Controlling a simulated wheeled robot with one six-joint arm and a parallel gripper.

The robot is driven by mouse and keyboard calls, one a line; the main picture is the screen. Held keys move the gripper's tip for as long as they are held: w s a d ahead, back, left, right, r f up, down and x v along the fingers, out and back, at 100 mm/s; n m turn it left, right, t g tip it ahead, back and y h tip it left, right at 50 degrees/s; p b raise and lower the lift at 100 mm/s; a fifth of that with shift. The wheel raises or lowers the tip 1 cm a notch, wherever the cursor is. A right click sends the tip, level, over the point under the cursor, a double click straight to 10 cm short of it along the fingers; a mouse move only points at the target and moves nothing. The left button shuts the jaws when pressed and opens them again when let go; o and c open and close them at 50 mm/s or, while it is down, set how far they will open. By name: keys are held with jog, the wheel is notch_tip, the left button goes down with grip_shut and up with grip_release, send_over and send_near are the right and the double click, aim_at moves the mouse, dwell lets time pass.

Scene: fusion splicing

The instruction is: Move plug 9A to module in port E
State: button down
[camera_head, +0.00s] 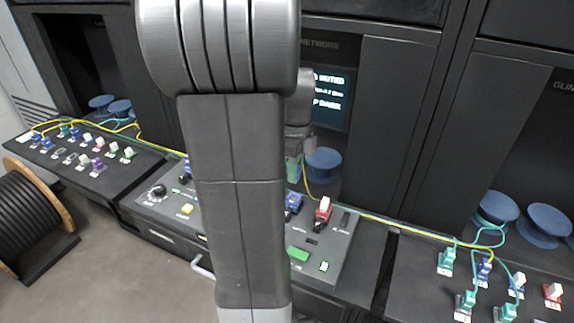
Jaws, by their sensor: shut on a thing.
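My gripper (297,152) shows only partly beside my own arm, which hides much of the middle console. It is shut on a teal plug (293,171), held above the middle console near a blue spool. The plug's label cannot be read, so I cannot tell whether it is 9A. Port labels, including port E, are too small to read. A blue connector (292,205) and a red and white connector (322,211) stand on the middle console (345,250). The jaw tips are hard to make out.
The left console (115,178) carries several coloured connectors. The right console (410,275) carries teal, blue and red connectors (553,293). Yellow and teal cables (400,226) run along the back. Blue spools (322,163) stand behind. A black cable reel (28,215) is on the floor at left.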

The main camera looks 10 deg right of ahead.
jog(key=shift+w+f+b, duration=0.1)
jog(key=shift+f+b, duration=1.45)
jog(key=shift+f, duration=1.3)
jog(key=shift+f, duration=0.55)
jog(key=c, duration=1.1)
grip_release()
jog(key=shift+r, duration=0.1)
